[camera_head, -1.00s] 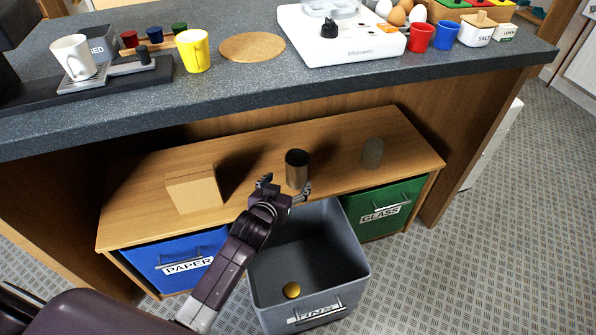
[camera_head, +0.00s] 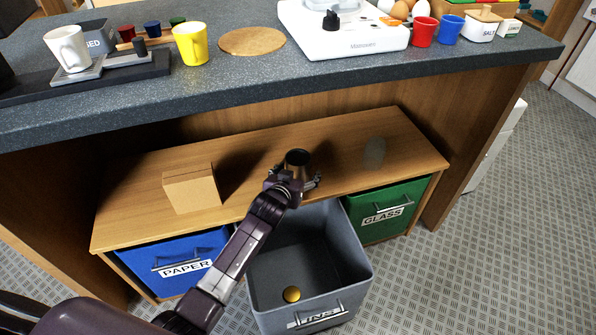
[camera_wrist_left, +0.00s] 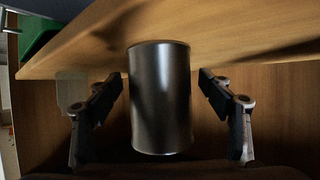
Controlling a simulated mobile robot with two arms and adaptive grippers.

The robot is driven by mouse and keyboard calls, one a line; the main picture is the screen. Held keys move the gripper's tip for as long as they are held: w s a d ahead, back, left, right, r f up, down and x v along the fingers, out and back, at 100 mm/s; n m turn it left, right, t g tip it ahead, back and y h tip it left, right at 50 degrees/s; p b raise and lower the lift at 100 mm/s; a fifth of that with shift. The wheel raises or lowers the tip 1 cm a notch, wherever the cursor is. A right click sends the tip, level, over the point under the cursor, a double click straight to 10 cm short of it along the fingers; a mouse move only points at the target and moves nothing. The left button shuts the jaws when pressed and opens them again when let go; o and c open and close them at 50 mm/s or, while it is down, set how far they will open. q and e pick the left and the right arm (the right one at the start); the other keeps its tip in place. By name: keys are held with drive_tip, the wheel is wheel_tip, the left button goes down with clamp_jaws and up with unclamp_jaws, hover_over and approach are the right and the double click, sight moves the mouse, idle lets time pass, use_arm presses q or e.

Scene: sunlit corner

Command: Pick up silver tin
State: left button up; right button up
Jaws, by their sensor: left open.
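The silver tin (camera_head: 298,158) stands upright on the low wooden cabinet top (camera_head: 335,155). It is a dark metallic cylinder, its lower part hidden in the head view by my gripper. My left gripper (camera_head: 292,180) is at the near side of the tin. In the left wrist view the tin (camera_wrist_left: 160,98) fills the middle, between the two open fingers of the gripper (camera_wrist_left: 162,95), with a gap visible on each side. My right gripper is not in view.
A cardboard box (camera_head: 191,188) stands left of the tin, a translucent glass (camera_head: 374,153) right. Below, a grey bin (camera_head: 358,275) is pulled out with a yellow round thing (camera_head: 291,294) inside, between blue paper (camera_head: 178,264) and green glass (camera_head: 385,212) bins. The dark counter (camera_head: 250,85) overhangs.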

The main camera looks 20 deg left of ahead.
use_arm(q)
drive_tip(key=shift+c, duration=0.7)
drive_tip(key=c, duration=1.1)
drive_tip(key=shift+r, duration=0.15)
drive_tip(key=shift+c, duration=0.2)
